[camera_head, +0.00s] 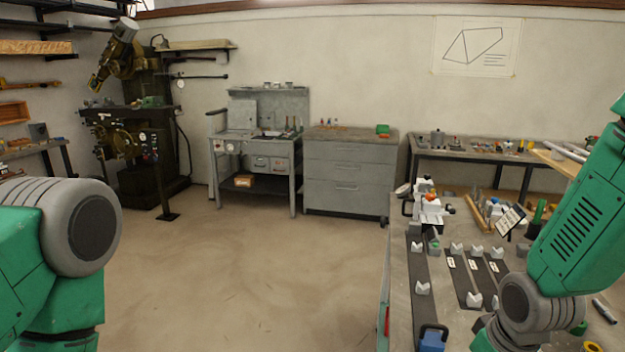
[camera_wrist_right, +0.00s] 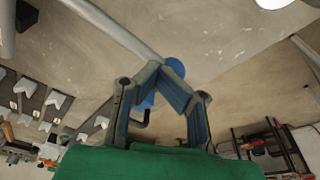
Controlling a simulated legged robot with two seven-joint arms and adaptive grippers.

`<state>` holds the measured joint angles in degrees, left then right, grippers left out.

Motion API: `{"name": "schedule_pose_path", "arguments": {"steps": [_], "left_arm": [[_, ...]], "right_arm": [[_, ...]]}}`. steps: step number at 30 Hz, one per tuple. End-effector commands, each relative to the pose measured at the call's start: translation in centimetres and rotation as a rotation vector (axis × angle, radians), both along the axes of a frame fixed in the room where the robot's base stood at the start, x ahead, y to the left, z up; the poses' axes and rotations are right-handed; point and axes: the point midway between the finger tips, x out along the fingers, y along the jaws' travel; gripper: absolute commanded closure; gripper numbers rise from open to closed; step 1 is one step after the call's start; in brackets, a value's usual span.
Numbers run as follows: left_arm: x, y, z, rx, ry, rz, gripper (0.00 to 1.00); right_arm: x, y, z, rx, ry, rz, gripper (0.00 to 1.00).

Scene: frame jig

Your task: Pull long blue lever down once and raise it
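In the wrist view my right gripper (camera_wrist_right: 163,70) has its fingers bent in, with the tips at or nearly at each other. I see nothing clearly held between them. A blue rounded part (camera_wrist_right: 176,67) shows just beyond the tips; I cannot tell if it touches them or is the lever's end. Another blue piece with a black handle (camera_wrist_right: 147,104) shows behind the left finger. In the head view, a blue part with a black loop handle (camera_head: 432,341) stands at the bench's near left edge. No long blue lever shows clearly. My left gripper is not in view.
A grey drawer cabinet (camera_head: 348,175) and a machine (camera_head: 140,130) stand at the back. The floor in the middle is clear.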

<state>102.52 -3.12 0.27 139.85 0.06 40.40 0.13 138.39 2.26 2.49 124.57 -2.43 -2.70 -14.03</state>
Motion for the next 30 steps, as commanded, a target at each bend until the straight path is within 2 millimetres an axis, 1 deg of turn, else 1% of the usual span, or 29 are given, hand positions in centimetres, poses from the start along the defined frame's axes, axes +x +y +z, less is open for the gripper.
{"name": "schedule_pose_path", "arguments": {"steps": [30], "left_arm": [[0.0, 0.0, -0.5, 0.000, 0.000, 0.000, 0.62]], "right_arm": [[-0.2, 0.0, -1.4, -0.001, 0.006, 0.000, 1.00]]}}
